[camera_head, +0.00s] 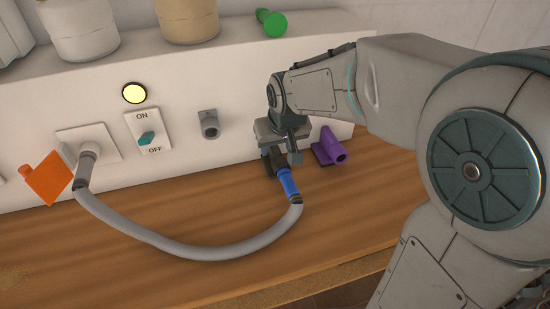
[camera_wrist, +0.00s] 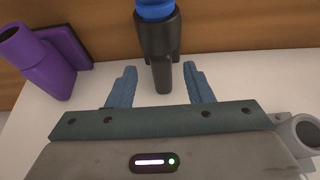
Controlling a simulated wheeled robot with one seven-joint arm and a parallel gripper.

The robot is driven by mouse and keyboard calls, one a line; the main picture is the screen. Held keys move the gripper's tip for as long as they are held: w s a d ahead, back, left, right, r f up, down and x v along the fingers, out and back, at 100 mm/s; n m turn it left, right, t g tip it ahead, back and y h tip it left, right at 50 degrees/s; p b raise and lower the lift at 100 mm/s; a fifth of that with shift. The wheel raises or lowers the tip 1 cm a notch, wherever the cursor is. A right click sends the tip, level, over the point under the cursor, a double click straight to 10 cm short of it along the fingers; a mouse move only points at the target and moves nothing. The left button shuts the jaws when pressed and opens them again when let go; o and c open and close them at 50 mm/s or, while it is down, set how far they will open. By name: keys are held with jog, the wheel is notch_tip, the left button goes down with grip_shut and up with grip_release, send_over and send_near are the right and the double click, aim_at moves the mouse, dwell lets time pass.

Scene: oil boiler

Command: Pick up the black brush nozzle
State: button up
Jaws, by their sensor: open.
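A black nozzle-like piece (camera_head: 276,168) sits at the end of the blue hose handle (camera_head: 288,184), close to the white front panel. In the wrist view the black piece (camera_wrist: 159,38) shows a wide body below the blue part (camera_wrist: 155,10) and a narrower tip between my fingers. I cannot make out bristles on it. My gripper (camera_wrist: 160,70) is open, one finger on each side of the tip, with gaps on both sides. In the head view my gripper (camera_head: 280,157) is over the black piece and partly hides it.
A purple nozzle (camera_head: 329,148) stands just right of my gripper. A grey hose (camera_head: 180,245) curves over the wooden surface (camera_head: 130,270) to a wall socket. A grey outlet (camera_head: 209,124), an ON/OFF switch (camera_head: 148,135) and an orange piece (camera_head: 48,178) are left.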

aim_at(276, 148)
jog(key=x, duration=0.4)
jog(key=shift+a, duration=0.15)
grip_shut()
jog(key=shift+r, duration=0.2)
